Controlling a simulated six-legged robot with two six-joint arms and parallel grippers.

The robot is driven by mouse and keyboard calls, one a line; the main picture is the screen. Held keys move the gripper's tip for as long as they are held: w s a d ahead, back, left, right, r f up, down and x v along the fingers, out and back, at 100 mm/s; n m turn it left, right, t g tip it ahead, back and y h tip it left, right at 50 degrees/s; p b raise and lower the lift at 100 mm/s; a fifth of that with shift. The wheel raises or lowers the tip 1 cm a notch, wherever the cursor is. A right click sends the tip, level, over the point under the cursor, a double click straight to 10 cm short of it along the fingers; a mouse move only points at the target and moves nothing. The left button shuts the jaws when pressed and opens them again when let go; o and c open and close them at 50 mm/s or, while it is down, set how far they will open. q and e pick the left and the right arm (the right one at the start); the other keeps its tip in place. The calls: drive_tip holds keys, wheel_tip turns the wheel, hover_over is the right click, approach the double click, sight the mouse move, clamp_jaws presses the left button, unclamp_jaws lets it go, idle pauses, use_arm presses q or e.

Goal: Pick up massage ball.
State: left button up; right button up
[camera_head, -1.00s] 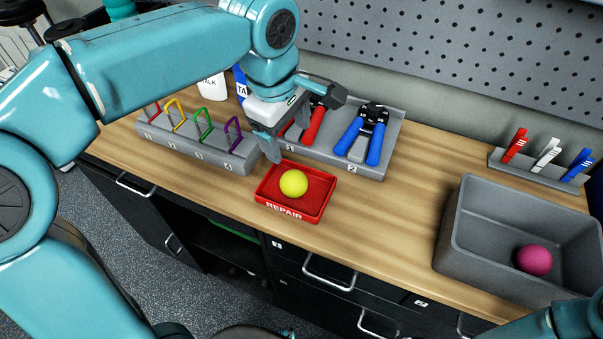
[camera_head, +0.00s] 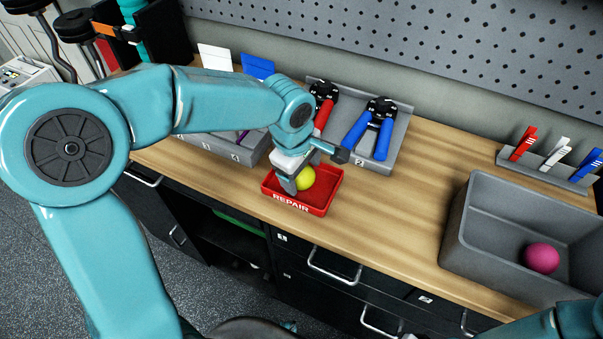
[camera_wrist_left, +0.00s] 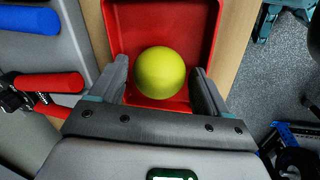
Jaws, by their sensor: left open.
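A yellow ball (camera_head: 306,180) lies in a small red tray (camera_head: 322,205) marked REPAIR on the wooden bench. My left gripper (camera_head: 291,188) is down at the tray and partly hides the ball. In the left wrist view the ball (camera_wrist_left: 160,72) sits between the two open fingers (camera_wrist_left: 160,85), with a gap on each side. A pink ball (camera_head: 541,258) lies in the grey bin (camera_head: 478,210) at the right. Which ball is the massage ball is not marked. My right gripper is not in view.
A grey rack (camera_head: 400,150) behind the tray holds red-handled and blue-handled tools (camera_head: 370,130). A holder with red, white and blue clips (camera_head: 553,155) stands at the back right. The bench between tray and bin is clear.

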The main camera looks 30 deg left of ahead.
use_arm(q)
drive_tip(key=shift+f, duration=0.55)
drive_tip(key=shift+w, duration=0.1)
drive_tip(key=c, duration=0.9)
drive_tip(key=shift+o, duration=0.2)
wheel_tip(320, 180, up, 20)
drive_tip(key=p, duration=0.2)
